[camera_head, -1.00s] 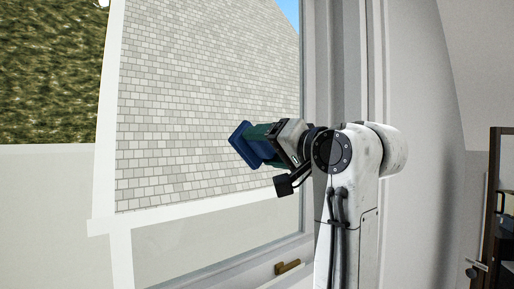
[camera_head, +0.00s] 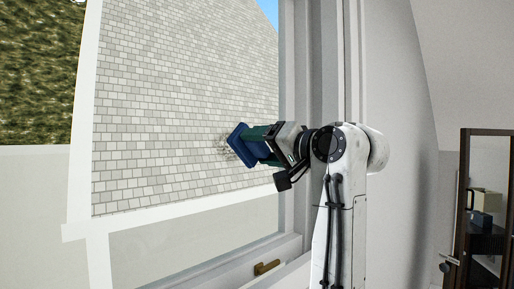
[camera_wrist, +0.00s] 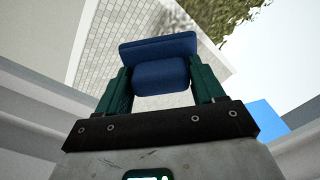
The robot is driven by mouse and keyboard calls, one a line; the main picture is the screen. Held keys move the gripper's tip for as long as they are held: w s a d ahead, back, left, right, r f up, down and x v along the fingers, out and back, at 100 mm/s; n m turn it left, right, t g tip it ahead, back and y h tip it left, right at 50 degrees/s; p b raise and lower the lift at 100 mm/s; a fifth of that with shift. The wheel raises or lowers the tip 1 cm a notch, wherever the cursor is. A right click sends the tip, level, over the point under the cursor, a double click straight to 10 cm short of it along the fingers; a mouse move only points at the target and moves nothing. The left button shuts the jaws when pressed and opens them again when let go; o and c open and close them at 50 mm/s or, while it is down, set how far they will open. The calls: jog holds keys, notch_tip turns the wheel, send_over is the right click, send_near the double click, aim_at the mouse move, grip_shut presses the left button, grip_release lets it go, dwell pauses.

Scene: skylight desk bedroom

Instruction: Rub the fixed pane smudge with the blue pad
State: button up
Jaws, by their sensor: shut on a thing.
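The blue pad (camera_head: 240,144) is in my gripper (camera_head: 258,143), with its flat face turned left toward the window pane (camera_head: 165,110). In the wrist view the pad (camera_wrist: 160,60) sits between the two green fingers of my gripper (camera_wrist: 161,82), which are shut on it. A dark, speckled smudge (camera_head: 222,144) shows on the pane just left of the pad's face. The pad hides part of the smudge. I cannot tell whether the pad touches the glass.
A brass window handle (camera_head: 267,267) is on the lower frame. The white window frame (camera_head: 295,90) stands right of the pane. A tiled roof and hedge show outside.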

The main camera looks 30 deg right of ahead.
jog(key=shift+w+d, duration=0.25)
jog(key=shift+d, duration=0.5)
jog(key=shift+w+d, duration=0.2)
jog(key=shift+d, duration=0.5)
jog(key=shift+w, duration=0.1)
jog(key=shift+a, duration=0.2)
